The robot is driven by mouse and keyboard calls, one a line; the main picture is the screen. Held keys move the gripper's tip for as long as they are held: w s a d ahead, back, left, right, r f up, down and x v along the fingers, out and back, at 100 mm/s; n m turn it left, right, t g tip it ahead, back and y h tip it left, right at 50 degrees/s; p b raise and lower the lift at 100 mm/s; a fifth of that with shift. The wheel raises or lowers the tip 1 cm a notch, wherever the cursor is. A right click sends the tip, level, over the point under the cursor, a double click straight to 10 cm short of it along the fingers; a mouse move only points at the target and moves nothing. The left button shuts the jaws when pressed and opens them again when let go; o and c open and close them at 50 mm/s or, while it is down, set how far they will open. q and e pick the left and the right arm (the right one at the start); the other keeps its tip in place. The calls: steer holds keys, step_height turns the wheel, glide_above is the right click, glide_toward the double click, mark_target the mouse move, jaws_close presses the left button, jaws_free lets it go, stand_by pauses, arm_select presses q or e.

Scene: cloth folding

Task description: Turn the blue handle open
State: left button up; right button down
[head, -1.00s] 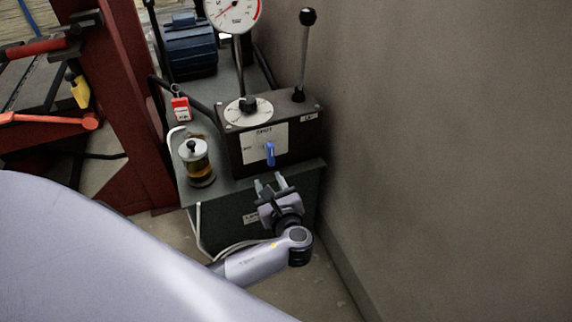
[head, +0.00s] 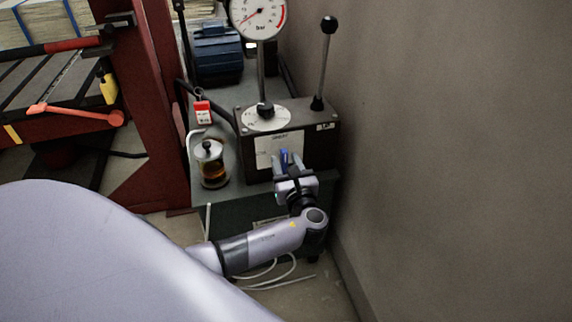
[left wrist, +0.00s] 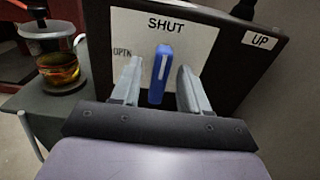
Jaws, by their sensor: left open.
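The blue handle (head: 284,157) is on the front of a dark control box (head: 318,146). In the left wrist view the blue handle (left wrist: 162,72) stands nearly upright, its upper end under the word SHUT on a white label (left wrist: 203,38); a partly covered word, seemingly OPEN, is to its left. My left gripper (head: 287,162) is open, with one finger on each side of the handle. In the left wrist view the left gripper (left wrist: 160,85) shows gaps between both fingers and the handle. My right gripper is not in view.
A glass jar with amber liquid (head: 212,165) stands left of the box. A black-knobbed lever (head: 325,65) and a gauge (head: 258,18) rise above the box. A wall (head: 450,150) is close on the right, a red frame (head: 160,110) on the left.

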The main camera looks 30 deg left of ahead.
arm_select(q)
steer(key=shift+w+a, duration=0.1)
jaws_close()
